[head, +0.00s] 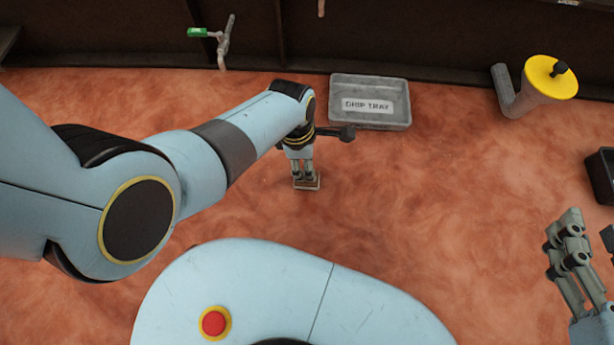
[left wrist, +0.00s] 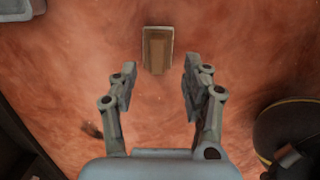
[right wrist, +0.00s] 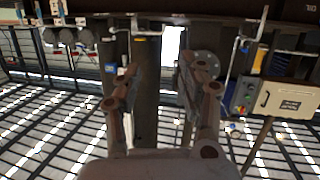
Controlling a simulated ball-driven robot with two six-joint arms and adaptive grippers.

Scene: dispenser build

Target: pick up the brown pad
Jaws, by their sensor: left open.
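The brown pad (left wrist: 157,52) lies on the reddish-brown table, a small rectangle with a paler rim. In the left wrist view it is just beyond the fingertips, between their lines. In the head view the pad (head: 307,184) shows right below my left gripper (head: 303,176), whose fingers partly cover it. My left gripper (left wrist: 158,78) is open and empty; I cannot tell its exact height over the pad. My right gripper (head: 582,232) is at the right edge of the head view, away from the pad. In the right wrist view its fingers (right wrist: 152,80) stand apart with nothing between them.
A grey drip tray (head: 370,122) lies behind and right of the pad. A green-handled tap (head: 218,38) is at the back. The table around the pad is clear.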

